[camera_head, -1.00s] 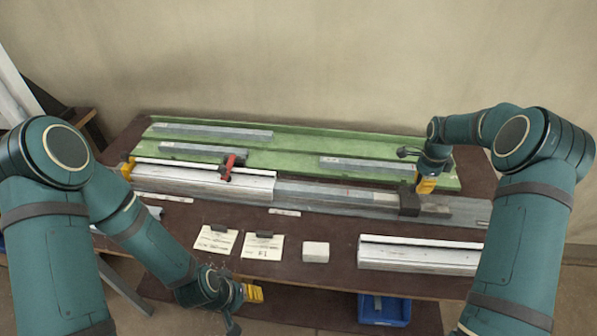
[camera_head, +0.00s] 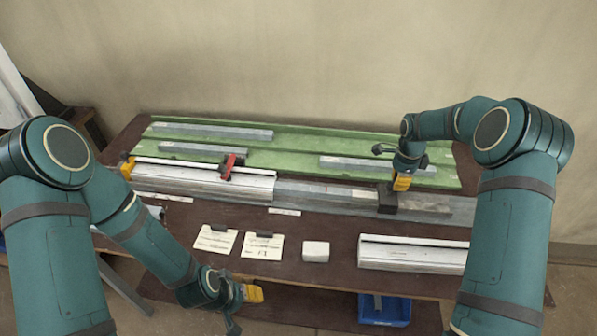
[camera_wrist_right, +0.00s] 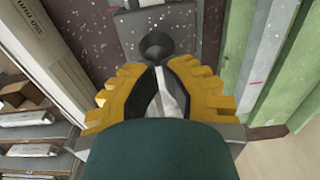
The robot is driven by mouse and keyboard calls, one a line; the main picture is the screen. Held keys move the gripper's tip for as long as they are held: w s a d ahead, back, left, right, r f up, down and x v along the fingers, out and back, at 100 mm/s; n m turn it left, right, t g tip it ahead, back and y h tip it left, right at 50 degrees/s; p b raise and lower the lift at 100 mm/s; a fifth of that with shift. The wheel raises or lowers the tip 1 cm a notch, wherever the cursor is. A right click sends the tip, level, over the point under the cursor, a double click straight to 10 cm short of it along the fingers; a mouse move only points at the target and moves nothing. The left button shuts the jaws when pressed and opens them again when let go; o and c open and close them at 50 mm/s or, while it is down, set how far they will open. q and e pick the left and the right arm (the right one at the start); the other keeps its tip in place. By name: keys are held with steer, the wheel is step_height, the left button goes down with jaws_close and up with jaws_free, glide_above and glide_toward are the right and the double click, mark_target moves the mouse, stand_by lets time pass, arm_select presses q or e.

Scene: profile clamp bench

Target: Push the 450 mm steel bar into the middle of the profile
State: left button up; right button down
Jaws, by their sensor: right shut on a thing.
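The pale profile (camera_head: 205,181) lies on the bench at the left, with a red-handled clamp (camera_head: 229,165) on it. A grey steel length (camera_head: 325,190) runs from the profile's right end to a dark block (camera_head: 387,203); I cannot read its size, and how far it reaches inside the profile is hidden. My right gripper (camera_head: 401,184) is shut on the dark block, which also shows in the right wrist view (camera_wrist_right: 160,20). My left gripper (camera_head: 252,293) hangs low in front of the table; its jaws are too small to judge.
Behind lies a green tray (camera_head: 300,140) with several grey bars. In front are two paper cards (camera_head: 262,247), a white block (camera_head: 315,251) and another pale profile (camera_head: 412,254). A blue bin (camera_head: 385,309) stands below. The grey bed (camera_head: 455,207) continues right of the block.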

steer(key=b, duration=0.1)
glide_above(354, 193)
steer(key=shift+w+a, duration=0.55)
steer(key=shift+a, duration=1.7)
steer(key=shift+w+a, duration=0.55)
steer(key=shift+a, duration=1.7)
steer(key=shift+w+a, duration=0.55)
steer(key=shift+a, duration=1.7)
steer(key=shift+w+a, duration=0.1)
steer(key=shift+a, duration=0.4)
steer(key=shift+d, duration=0.1)
steer(key=shift+d, duration=0.65)
step_height(354, 193, up, 7)
steer(key=p, duration=0.4)
